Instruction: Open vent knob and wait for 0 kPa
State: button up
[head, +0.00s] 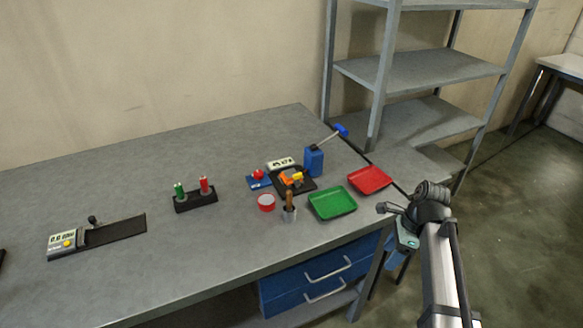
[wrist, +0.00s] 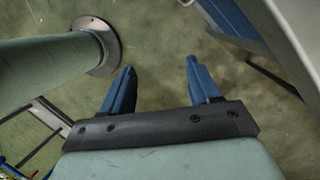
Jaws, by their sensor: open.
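A small red knob-like part (head: 258,174) sits on a blue base (head: 259,183) in the cluster at the table's right; I cannot tell if it is the vent knob. A small white panel (head: 281,163) with dark marks stands just behind it, its reading too small to make out. Beside them a black tray (head: 305,186) holds orange and yellow parts. My gripper (wrist: 160,82) is open and empty, with two blue fingers apart over bare floor in the wrist view. In the head view my arm is off the table's right edge, away from the cluster.
A red-and-green-topped holder (head: 195,201) and a device with a display (head: 62,243) stand left. A shelf rack (head: 420,75) rises behind.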

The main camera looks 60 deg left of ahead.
jog(key=shift+n, duration=0.4)
jog(key=s+a+r, duration=0.1)
jog(key=a+r, duration=0.2)
jog(key=s+a+r, duration=0.2)
jog(key=a+r, duration=0.1)
jog(key=a, duration=0.1)
jog(key=s+a+r, duration=0.2)
jog(key=a+r, duration=0.1)
jog(key=a, duration=0.1)
jog(key=shift+a+r, duration=0.25)
jog(key=shift+r, duration=0.05)
jog(key=s+a+r+n, duration=0.3)
jog(key=a, duration=0.7)
jog(key=s+a+r+n, duration=0.2)
jog(key=s+a+r, duration=0.1)
jog(key=a, duration=0.6)
jog(key=n+g+h, duration=0.1)
jog(key=n, duration=0.3)
send_near(259, 172)
jog(key=x, duration=0.8)
jog(key=shift+f, duration=0.25)
jog(key=shift+c, duration=0.2)
jog(key=c, duration=1)
jog(key=shift+h, duration=0.3)
